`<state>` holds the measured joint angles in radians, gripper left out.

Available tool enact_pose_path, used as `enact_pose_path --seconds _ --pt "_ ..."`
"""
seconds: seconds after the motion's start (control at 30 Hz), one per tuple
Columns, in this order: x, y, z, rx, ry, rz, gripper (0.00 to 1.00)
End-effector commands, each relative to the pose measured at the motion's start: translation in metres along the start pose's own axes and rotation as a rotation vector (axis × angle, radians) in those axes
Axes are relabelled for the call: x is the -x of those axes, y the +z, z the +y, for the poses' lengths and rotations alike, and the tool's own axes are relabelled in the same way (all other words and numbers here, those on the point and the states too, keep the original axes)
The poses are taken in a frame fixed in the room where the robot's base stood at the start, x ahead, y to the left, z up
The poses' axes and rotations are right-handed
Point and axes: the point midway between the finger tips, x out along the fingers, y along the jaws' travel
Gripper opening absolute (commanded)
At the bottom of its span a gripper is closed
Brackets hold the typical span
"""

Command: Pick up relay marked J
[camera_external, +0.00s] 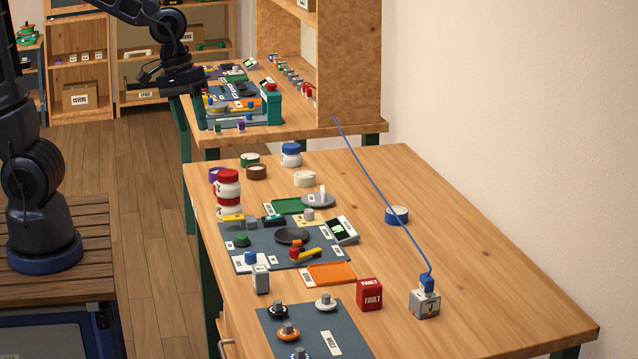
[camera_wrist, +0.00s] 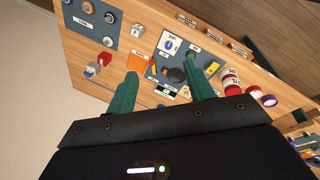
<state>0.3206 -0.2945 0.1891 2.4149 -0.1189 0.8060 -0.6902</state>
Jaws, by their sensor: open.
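A small grey-white block (camera_external: 425,303), whose front mark looks like J, stands upright at the right front of the near table. A blue plug (camera_external: 428,282) sits on its top with a blue cord running from it. In the wrist view the block (camera_wrist: 90,72) is small, at the left, beyond the left finger. My gripper (camera_wrist: 163,72) is open and empty, its green fingers apart, high above and well away from the block. In the external view, my gripper's dark body is at the upper left; its fingertips are hard to make out there.
A red FAULT block (camera_external: 369,294) stands just left of the grey-white block. A second grey block (camera_external: 261,280) stands near the table's left edge. The blue cord (camera_external: 382,196) stretches to the back shelf. The table's right side is clear.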

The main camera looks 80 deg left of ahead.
Motion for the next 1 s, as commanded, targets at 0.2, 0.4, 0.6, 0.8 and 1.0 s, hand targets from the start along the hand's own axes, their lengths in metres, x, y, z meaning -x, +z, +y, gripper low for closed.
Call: enact_pose_path --seconds 0.2,0.4,0.6,0.8,1.0 --pt "-0.047 -0.008 0.032 0.196 -0.043 -0.049 0.53" --pt "-0.093 -0.012 0.058 0.381 -0.094 -0.064 0.53" --pt "-0.142 -0.012 0.08 0.563 -0.151 -0.053 0.53" --pt "-0.192 -0.008 0.099 0.737 -0.208 -0.016 0.53" --pt "-0.233 -0.004 0.11 0.879 -0.245 0.036 0.53"
